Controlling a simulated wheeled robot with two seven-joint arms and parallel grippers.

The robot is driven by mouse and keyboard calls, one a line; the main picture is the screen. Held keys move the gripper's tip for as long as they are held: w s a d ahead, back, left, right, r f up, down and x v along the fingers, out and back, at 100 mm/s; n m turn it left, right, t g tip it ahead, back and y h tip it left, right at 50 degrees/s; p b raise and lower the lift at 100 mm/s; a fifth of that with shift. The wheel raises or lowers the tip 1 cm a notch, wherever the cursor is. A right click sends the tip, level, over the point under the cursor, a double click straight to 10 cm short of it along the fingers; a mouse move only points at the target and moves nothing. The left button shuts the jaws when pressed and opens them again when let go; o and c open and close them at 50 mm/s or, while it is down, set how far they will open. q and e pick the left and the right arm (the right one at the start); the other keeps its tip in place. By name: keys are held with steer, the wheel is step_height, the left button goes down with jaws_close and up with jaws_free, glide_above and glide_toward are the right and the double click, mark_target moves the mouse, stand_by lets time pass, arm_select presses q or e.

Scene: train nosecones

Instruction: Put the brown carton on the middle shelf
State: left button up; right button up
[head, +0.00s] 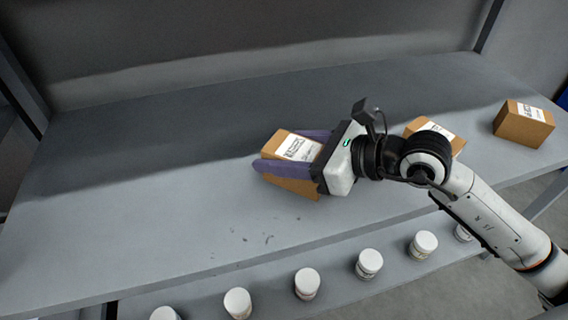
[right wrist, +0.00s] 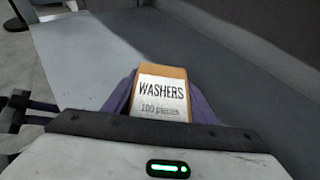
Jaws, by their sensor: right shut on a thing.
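A brown carton with a white label (head: 297,147) is between the purple fingers of my right gripper (head: 290,157), over the grey shelf (head: 150,190). The right gripper is shut on it, with a finger on each side. The carton looks tilted; I cannot tell whether it touches the shelf. In the right wrist view the carton (right wrist: 161,97) sits between the fingers, its label reading "WASHERS 100 pieces".
Two more brown cartons stand on the shelf's right part, one partly behind my arm (head: 418,125) and one near the right end (head: 524,124). Several white-lidded jars (head: 307,283) stand on a lower level in front. The shelf's left part is clear.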

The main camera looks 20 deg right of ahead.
steer(key=shift+f+b, duration=0.35)
steer(key=shift+f, duration=1.35)
steer(key=shift+f, duration=0.1)
steer(key=o, duration=1.3)
steer(key=shift+f, duration=0.1)
steer(key=shift+o, duration=0.2)
steer(key=shift+s+d+r, duration=0.15)
steer(key=shift+r, duration=0.05)
steer(key=v, duration=1)
steer(key=shift+f, duration=0.1)
steer(key=shift+v, duration=0.85)
